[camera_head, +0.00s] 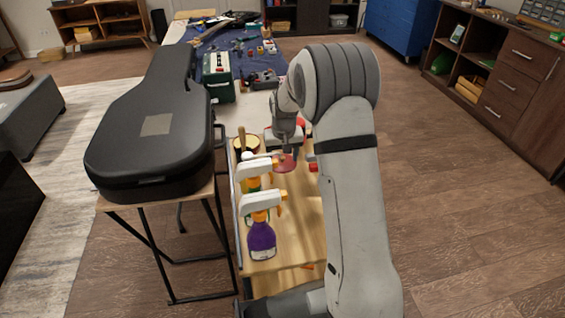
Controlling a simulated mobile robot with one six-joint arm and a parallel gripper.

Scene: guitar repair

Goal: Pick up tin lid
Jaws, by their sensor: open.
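My gripper (286,150) points down over the far part of a small wooden bench (298,222). It is small in this view and partly hidden by my arm; its jaws are open. Just under it is a flat, round, dull-red piece (285,164), which looks like the tin lid. I cannot tell whether the jaws are around it or above it. A round tan-topped thing with a dark rim (246,144) stands left of the gripper at the bench's far left.
Spray bottles stand along the bench's left side, the nearest one purple (262,240). A small red thing (313,168) lies right of the gripper. A black guitar case (155,135) rests on a stand at left. A cluttered blue-covered table (240,60) is behind. Right floor is clear.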

